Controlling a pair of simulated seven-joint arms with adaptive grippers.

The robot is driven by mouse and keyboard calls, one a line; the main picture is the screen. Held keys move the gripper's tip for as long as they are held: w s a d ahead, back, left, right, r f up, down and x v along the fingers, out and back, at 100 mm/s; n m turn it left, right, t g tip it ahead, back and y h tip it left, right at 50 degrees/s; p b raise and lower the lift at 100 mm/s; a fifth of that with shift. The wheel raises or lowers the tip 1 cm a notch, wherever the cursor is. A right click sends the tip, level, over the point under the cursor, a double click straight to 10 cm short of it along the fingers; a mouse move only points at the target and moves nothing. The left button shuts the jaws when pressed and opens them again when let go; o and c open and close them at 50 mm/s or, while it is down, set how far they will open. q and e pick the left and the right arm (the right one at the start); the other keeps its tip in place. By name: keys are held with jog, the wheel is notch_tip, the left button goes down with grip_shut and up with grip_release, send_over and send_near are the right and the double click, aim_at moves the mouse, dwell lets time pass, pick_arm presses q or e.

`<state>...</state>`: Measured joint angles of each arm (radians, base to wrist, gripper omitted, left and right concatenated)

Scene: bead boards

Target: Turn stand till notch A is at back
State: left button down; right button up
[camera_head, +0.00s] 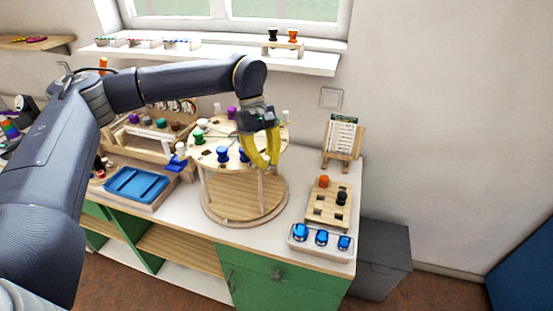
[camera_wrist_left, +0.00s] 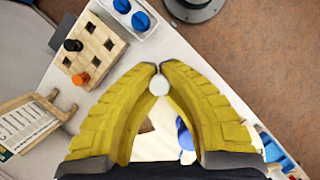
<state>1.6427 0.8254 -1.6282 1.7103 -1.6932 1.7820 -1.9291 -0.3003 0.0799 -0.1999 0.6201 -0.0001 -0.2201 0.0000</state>
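The round two-tier wooden stand (camera_head: 245,192) is on the white counter, with blue, green, white and purple pegs on its upper disc. White upright knobs show around its rim. My left gripper (camera_head: 265,163), with yellow fingers, reaches down at the right front edge of the upper disc. In the left wrist view its fingers close around a white round knob (camera_wrist_left: 159,86), their tips almost meeting beyond it. A blue peg (camera_wrist_left: 185,135) shows beside the right finger. I cannot make out notch A or its mark. My right gripper is in neither view.
Right of the stand are a wooden bead board (camera_head: 327,212) with orange and black pegs, a clear tray (camera_head: 320,250) with blue pegs and a card on an easel (camera_head: 341,140). A blue tray (camera_head: 140,186) lies to the left. A wall shelf (camera_head: 215,55) is behind.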

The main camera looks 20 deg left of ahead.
pick_arm(q)
jog(key=shift+s+a+r+m, duration=0.1)
jog(key=shift+s+a+m, duration=0.1)
jog(key=shift+s+m, duration=0.25)
dwell(0.4)
jog(key=c, duration=1.3)
grip_release()
jog(key=shift+a, duration=0.1)
jog(key=v, duration=1.2)
